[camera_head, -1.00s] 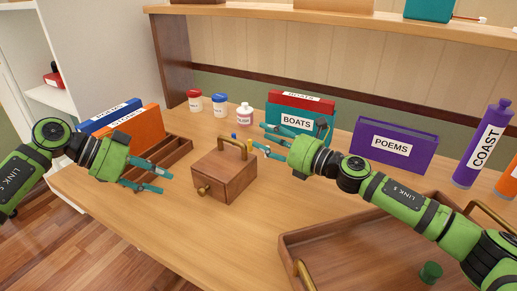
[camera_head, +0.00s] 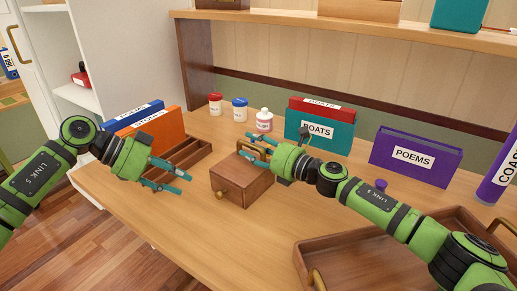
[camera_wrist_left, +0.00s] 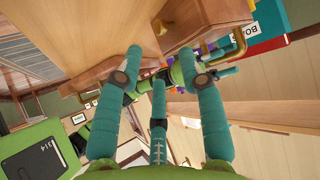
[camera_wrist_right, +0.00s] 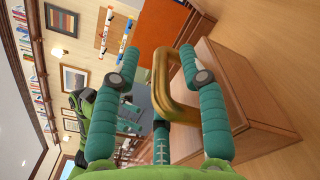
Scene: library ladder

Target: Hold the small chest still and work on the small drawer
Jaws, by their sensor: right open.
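The small wooden chest (camera_head: 247,188) stands upright on the desk with a brass handle (camera_head: 262,152) on top. Its small drawer looks flush with the chest front and has a brass knob (camera_head: 222,197). My right gripper (camera_head: 247,146) is open at the top handle; in the right wrist view the handle (camera_wrist_right: 163,92) reaches between its spread fingers. My left gripper (camera_head: 183,184) is open and empty, left of the chest and apart from it. In the left wrist view the knob (camera_wrist_left: 160,27) shows beyond the open fingertips, on the chest (camera_wrist_left: 195,18).
A divided wooden tray (camera_head: 188,156) with blue and orange books (camera_head: 158,130) is behind my left gripper. Small bottles (camera_head: 240,109), the BOATS book (camera_head: 320,133) and POEMS box (camera_head: 415,157) stand behind. A large wooden tray (camera_head: 350,250) is front right.

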